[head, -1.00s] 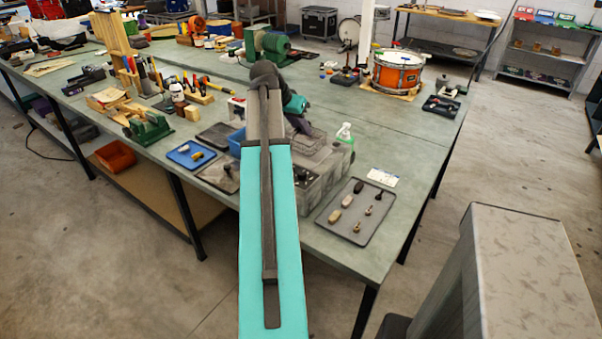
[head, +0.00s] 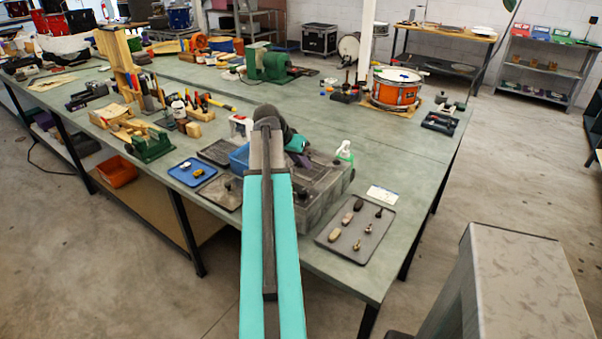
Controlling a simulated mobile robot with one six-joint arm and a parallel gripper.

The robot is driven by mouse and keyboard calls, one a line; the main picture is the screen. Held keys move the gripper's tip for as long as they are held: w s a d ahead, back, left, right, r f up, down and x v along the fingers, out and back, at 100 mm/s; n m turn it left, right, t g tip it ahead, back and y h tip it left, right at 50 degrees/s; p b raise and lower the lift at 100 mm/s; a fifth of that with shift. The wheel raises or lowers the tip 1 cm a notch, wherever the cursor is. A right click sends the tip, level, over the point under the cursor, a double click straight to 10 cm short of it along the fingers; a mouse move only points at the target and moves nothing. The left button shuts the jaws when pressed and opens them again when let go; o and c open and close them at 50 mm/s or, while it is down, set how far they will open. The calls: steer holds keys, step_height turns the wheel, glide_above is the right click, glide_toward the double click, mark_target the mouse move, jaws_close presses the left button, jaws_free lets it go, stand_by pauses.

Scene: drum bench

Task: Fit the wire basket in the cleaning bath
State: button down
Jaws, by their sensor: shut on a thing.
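The cleaning bath (head: 312,205) is a grey box-shaped tub near the front right of the bench. My arm crosses in front of its left part. My gripper (head: 301,160) is a dark shape below the teal wrist, over the bath's back left. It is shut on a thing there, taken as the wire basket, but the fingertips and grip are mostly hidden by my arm. The basket cannot be told apart from the grey top of the bath, so whether it is seated, tilted or above the rim is not clear.
A grey tray (head: 338,240) with several small parts lies right of the bath. A blue bin (head: 239,158) and a blue tray (head: 191,172) are to the left.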

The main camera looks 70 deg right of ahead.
mark_target(305, 174)
steer(key=shift+f+p, duration=0.4)
steer(key=shift+f, duration=1.45)
steer(key=shift+f+b, duration=0.3)
steer(key=shift+f, duration=0.15)
steer(key=c, duration=1.8)
jaws_free()
steer(key=shift+o, duration=0.2)
steer(key=shift+r, duration=0.1)
steer(key=shift+r+p, duration=0.35)
steer(key=shift+r, duration=0.05)
steer(key=shift+b+v, duration=1.05)
steer(key=shift+v, duration=4.95)
